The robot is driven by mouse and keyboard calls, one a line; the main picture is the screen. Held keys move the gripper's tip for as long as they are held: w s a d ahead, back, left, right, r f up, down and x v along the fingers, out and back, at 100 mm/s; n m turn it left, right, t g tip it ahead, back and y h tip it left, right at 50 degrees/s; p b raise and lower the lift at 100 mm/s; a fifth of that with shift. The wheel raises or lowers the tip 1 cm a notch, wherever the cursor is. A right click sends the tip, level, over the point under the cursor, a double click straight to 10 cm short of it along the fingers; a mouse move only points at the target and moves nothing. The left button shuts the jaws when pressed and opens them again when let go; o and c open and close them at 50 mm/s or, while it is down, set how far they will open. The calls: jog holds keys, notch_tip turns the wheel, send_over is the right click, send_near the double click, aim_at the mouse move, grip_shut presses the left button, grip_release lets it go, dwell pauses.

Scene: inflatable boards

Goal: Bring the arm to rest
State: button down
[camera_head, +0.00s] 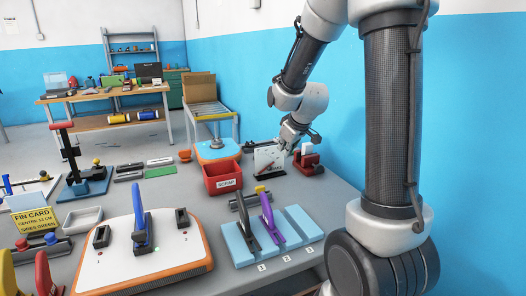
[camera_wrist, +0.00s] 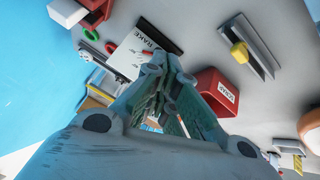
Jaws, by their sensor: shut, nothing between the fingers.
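My gripper (camera_head: 291,148) hangs from my bent arm at the right of the head view, above the far right part of the grey workbench (camera_head: 335,190). Its fingers are shut and empty. In the wrist view the closed fingers (camera_wrist: 158,70) reach up the middle of the picture. They overlap a white card marked RAKE (camera_wrist: 128,60) on that bench; the card also shows in the head view (camera_head: 266,162), just left of the gripper. I cannot tell the exact gap between gripper and card.
A red SCRAP bin (camera_head: 222,178) stands left of the gripper, and a red device (camera_head: 307,162) right of it. In front, a blue slotted rack (camera_head: 240,250) holds a purple fin (camera_head: 270,217). A white board (camera_head: 105,265) with a blue fin (camera_head: 141,222) lies front left. A blue wall (camera_head: 470,110) rises at right.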

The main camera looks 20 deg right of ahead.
jog(key=s+f+m+g, duration=0.2)
jog(key=s+f+g, duration=0.1)
jog(key=s, duration=0.3)
jog(key=s+a+r, duration=0.1)
jog(key=s+r, duration=0.3)
jog(key=s, duration=0.3)
jog(key=s+a+r+m, duration=0.1)
jog(key=s+r, duration=0.3)
jog(key=s, duration=0.4)
jog(key=s+a+r+m, duration=0.1)
jog(key=s+a+r, duration=0.1)
jog(key=s+r, duration=0.3)
jog(key=s, duration=0.3)
jog(key=shift+s+a, duration=0.15)
jog(key=shift+r, duration=0.1)
